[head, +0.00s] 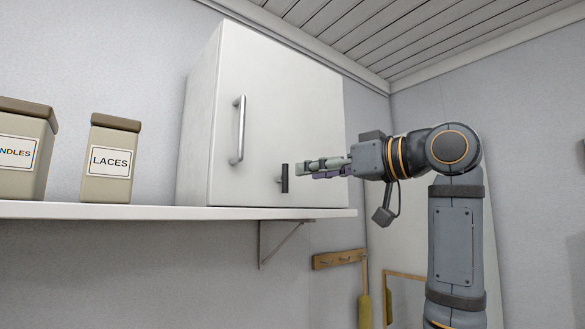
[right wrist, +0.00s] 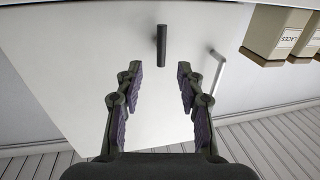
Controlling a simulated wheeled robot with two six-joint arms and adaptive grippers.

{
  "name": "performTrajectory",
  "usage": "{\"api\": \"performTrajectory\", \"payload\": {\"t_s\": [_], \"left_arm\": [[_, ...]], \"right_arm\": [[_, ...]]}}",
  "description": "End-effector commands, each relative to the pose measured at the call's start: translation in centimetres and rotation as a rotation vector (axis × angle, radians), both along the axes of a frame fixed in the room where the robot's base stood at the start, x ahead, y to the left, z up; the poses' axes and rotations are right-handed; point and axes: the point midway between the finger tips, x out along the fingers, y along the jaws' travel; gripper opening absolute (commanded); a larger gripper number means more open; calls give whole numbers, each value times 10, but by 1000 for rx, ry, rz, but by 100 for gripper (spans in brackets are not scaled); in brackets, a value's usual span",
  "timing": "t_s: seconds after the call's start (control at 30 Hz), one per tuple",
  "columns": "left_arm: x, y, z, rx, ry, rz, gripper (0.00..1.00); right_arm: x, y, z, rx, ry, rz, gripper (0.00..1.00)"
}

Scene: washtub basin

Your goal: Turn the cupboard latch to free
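The white cupboard (head: 290,100) stands on the shelf with its door closed. Its dark latch (head: 285,178) is a small bar, upright in the head view, low on the door. My right gripper (head: 302,169) is just to the right of the latch, level with it. In the right wrist view the latch (right wrist: 161,46) lies ahead of the open fingers of my right gripper (right wrist: 158,72), centred between them and apart from both. Nothing is between the fingers. My left gripper is not in view.
A silver door handle (head: 239,130) stands out left of the latch and also shows in the right wrist view (right wrist: 216,72). The LACES tin (head: 110,160) and another tin (head: 22,150) stand on the white shelf (head: 170,210). A wooden peg rail (head: 338,259) hangs below.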

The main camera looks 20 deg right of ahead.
Motion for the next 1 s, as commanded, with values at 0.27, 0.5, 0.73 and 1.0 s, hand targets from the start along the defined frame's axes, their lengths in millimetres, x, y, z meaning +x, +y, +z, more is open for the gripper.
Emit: {"api": "performTrajectory", "payload": {"t_s": [0.27, 0.5, 0.73, 1.0], "left_arm": [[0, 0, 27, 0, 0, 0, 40], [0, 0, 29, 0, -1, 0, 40], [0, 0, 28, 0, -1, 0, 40], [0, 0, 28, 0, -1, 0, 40]], "right_arm": [[44, 27, 3, 1, 3, 1, 38], [53, 32, 0, 1, -1, -1, 38], [53, 32, 0, 1, -1, -1, 29], [53, 32, 0, 1, -1, -1, 0]]}}
